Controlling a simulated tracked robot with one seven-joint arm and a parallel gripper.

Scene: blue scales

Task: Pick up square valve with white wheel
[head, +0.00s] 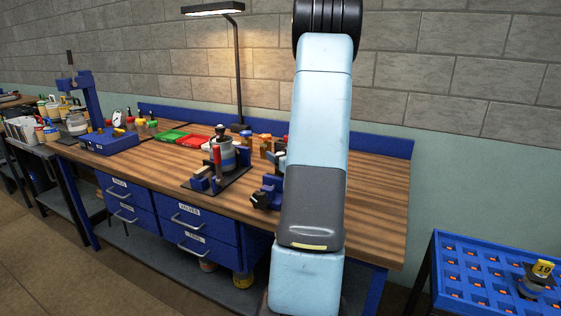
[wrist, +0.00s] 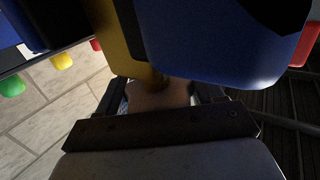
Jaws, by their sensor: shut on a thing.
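In the wrist view my gripper (wrist: 160,93) is shut on a tan, brass-coloured piece (wrist: 158,100) between its two dark fingers. Most of that piece is hidden by the jaws. No white wheel shows on it, so I cannot tell whether it is the square valve. A yellow part (wrist: 118,42) and a large dark blue part (wrist: 215,45) stand close in front of the fingers; I cannot tell whether they touch the held piece. In the head view my arm hides the gripper and the bench behind it.
Small orange and blue-topped valves (head: 265,144) stand by my arm on the wooden bench (head: 380,188). A blue rack (head: 470,285) is lower right.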

